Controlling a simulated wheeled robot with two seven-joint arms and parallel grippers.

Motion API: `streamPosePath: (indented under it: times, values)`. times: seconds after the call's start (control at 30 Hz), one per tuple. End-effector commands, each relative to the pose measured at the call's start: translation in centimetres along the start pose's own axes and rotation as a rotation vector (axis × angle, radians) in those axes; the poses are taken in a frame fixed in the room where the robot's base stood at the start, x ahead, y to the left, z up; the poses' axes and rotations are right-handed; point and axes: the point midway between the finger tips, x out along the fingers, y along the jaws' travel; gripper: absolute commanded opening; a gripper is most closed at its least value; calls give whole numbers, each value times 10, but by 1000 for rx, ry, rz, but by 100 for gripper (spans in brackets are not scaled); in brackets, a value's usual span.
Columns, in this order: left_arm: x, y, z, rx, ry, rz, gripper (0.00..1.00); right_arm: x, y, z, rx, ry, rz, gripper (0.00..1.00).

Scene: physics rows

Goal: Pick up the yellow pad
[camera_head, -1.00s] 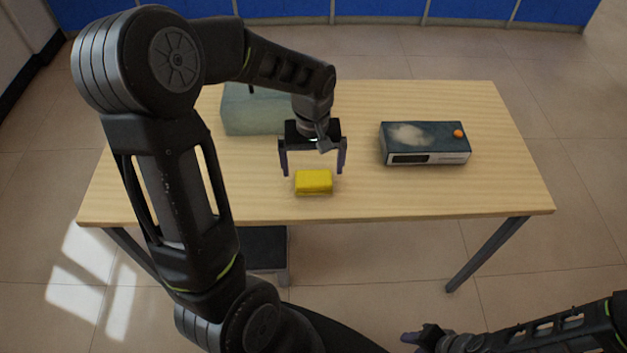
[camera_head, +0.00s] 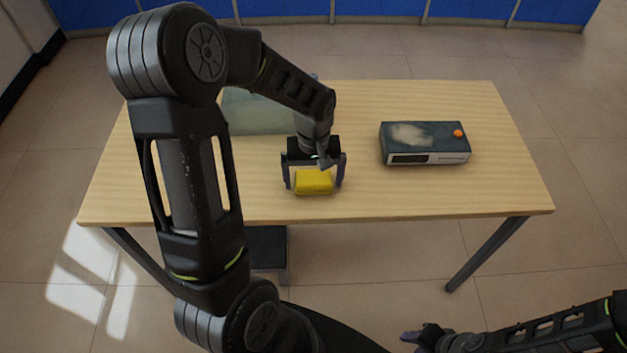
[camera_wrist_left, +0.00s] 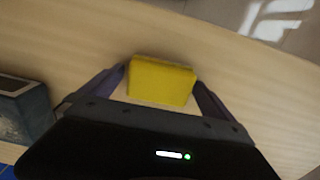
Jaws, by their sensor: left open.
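The yellow pad (camera_head: 313,182) lies on the wooden table near its front edge. It also shows in the left wrist view (camera_wrist_left: 161,82), between the two dark fingers. My left gripper (camera_head: 315,184) is open and low over the table, with one finger on each side of the pad. Gaps show between the fingers and the pad in the left wrist view. My right gripper (camera_head: 424,335) is at the bottom right, below and in front of the table, away from the pad; its fingers are too small to read.
A dark box-shaped device (camera_head: 425,144) with an orange knob stands on the table to the right. The table's (camera_head: 400,195) front right is clear.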

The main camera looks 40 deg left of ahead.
Motion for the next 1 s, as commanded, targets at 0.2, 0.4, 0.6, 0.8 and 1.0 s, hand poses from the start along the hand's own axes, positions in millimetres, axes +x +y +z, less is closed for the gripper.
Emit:
streamPosePath:
  times: [0.2,0.4,0.6,0.8,1.0]
  values:
    - [0,0,0,0,0,0,84,0,0,0,0,0,0,36]
    - [0,0,0,0,0,0,67,0,0,0,0,0,0,36]
    - [0,0,0,0,0,0,51,0,0,0,0,0,0,36]
    - [0,0,0,0,0,0,43,0,0,0,0,0,0,36]
    - [-4,0,-1,0,2,1,43,0,0,0,0,0,0,36]
